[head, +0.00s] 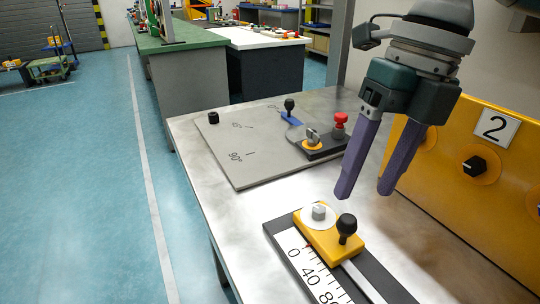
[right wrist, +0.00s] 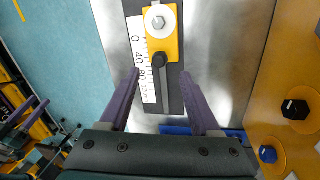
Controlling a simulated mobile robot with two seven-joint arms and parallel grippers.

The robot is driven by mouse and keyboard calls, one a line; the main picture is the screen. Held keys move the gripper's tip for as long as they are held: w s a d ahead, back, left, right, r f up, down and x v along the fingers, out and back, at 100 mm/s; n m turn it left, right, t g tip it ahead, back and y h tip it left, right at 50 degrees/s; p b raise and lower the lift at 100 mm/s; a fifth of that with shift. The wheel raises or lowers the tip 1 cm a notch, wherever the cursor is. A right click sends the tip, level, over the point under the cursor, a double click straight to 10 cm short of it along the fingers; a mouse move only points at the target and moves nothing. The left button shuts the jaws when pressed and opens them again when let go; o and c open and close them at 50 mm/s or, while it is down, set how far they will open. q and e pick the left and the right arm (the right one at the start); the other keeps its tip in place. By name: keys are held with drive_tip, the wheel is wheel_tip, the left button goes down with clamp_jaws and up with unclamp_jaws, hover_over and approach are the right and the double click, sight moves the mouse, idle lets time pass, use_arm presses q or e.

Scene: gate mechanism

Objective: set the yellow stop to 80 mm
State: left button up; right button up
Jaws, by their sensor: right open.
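The yellow stop (head: 331,247) sits near the 0 end of a white scale (head: 301,268) marked 0, 40, 80. It carries a black knob (head: 346,228) and a hex bolt on a white disc (head: 318,215). A small red mark shows at its edge close to the 0. My right gripper (head: 364,193) is open and empty above the stop. In the right wrist view, the stop (right wrist: 166,46) and its knob (right wrist: 160,60) lie ahead, between the spread finger lines. Purple finger-like parts at that view's lower left may be my left gripper; their state is unclear.
A grey plate (head: 253,166) with angle marks, a blue pointer and a red knob lies behind the stop. A yellow panel (head: 495,190) with dials and a "2" label stands at the right. Bare metal table (head: 245,215) lies left of the scale.

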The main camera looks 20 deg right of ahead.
sight(351, 217)
drive_tip(key=f, duration=0.3)
drive_tip(key=a+f, duration=0.1)
drive_tip(key=f, duration=0.2)
drive_tip(key=shift+w+a, duration=0.1)
drive_tip(key=shift+r, duration=0.1)
clamp_jaws()
idle(1.1)
